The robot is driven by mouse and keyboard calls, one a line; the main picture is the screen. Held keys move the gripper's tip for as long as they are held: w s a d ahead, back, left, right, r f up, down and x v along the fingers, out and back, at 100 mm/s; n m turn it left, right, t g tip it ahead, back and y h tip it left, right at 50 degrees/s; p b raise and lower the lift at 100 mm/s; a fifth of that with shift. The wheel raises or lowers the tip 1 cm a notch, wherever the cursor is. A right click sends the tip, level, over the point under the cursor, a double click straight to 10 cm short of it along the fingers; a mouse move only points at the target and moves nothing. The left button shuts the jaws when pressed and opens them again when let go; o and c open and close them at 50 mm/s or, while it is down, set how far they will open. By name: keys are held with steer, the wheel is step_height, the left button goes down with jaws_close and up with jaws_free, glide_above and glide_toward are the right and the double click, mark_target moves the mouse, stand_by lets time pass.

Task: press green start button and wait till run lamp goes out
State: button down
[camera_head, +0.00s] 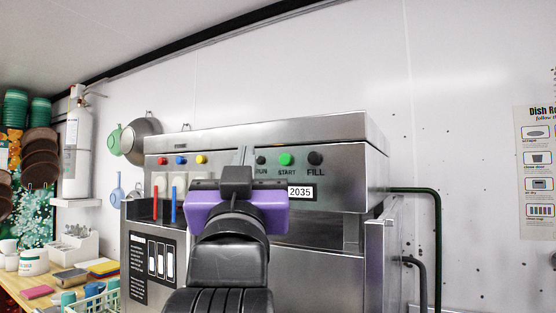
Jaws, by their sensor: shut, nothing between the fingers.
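The green start button (285,159) is on the upper front panel of the steel dish machine (345,140), above the word START. The run lamp (261,160) is to its left and looks dark; its label is partly hidden by my gripper. My gripper (237,178), purple and black, is shut and empty in front of the machine. In the picture it is below and left of the green button, apart from it. My arm and gripper hide the middle of the machine's front.
A black FILL knob (315,158) is right of the start button. Red, blue and yellow knobs (181,160) sit on the left panel. A dark green pipe (437,240) runs down at right. A cluttered wooden counter (38,300) stands at left.

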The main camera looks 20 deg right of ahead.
mark_target(285, 159)
steer(key=shift+d, duration=0.1)
steer(key=shift+w+d+p, duration=0.4)
steer(key=shift+w+d, duration=0.45)
steer(key=shift+d, duration=0.35)
steer(key=shift+w+d+p, duration=0.4)
steer(key=shift+w+d, duration=0.45)
steer(key=shift+d, duration=0.3)
steer(key=shift+w+d+p, duration=0.4)
steer(key=shift+w+d, duration=0.45)
steer(key=shift+d, duration=0.35)
steer(key=shift+w+d, duration=0.25)
steer(key=shift+d, duration=0.1)
steer(key=shift+w+d, duration=0.3)
steer(key=shift+d, duration=0.1)
stand_by(0.5)
steer(key=shift+s+a, duration=0.1)
steer(key=shift+a, duration=0.05)
steer(key=shift+s+a+b, duration=0.3)
steer(key=shift+s+a, duration=0.15)
steer(key=shift+a, duration=0.1)
steer(key=shift+a, duration=0.1)
